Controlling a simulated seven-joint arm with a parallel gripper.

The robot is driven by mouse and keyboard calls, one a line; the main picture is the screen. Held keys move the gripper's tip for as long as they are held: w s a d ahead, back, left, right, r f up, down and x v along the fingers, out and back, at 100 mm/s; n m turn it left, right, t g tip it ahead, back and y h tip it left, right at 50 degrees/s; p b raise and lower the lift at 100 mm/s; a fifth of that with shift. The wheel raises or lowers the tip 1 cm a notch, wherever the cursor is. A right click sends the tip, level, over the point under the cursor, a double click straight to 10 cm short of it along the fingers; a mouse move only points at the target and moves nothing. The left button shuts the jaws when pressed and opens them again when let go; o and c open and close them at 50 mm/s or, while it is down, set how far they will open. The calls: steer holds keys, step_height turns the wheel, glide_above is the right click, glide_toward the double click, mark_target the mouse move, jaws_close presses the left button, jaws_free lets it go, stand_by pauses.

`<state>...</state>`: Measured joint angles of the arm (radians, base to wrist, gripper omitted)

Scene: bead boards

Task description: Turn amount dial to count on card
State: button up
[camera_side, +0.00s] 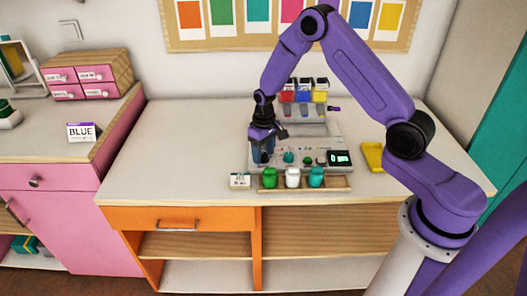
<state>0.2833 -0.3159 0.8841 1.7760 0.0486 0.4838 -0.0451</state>
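The dispenser machine (322,145) stands on the counter, with a small dark display (340,158) at its front right; the digits are too small to read. A teal knob (288,157) and small dark and green controls (313,161) sit on its front panel. I cannot tell which one is the amount dial. My gripper (263,157) points down at the panel's left end, left of the teal knob. Something dark blue shows at its fingers; whether they grip it is unclear. A white card reading BLUE (82,132) stands on the left counter. A small printed card (240,181) stands left of the jars; its text is unreadable.
A wooden tray (340,186) with green, white and teal jars lies in front of the machine. Red, blue and yellow containers (303,93) top its back. A yellow tray (373,157) lies to the right. The counter's left part is clear.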

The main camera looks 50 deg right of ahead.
mark_target(264, 154)
step_height(264, 154, up, 18)
steer(key=shift+d+f, duration=0.2)
steer(key=shift+f, duration=0.05)
stand_by(0.4)
steer(key=s+a+r+n, duration=0.25)
steer(key=s+a, duration=0.25)
steer(key=s, duration=0.3)
steer(key=s+a+r+n, duration=0.1)
steer(key=s+a+n, duration=0.2)
steer(key=s+a, duration=0.3)
steer(key=s+d+n, duration=0.3)
steer(key=s+n, duration=0.3)
steer(key=s, duration=1.5)
steer(key=shift+s+d+n, duration=0.15)
steer(key=shift+s+n, duration=0.1)
steer(key=shift+n, duration=0.1)
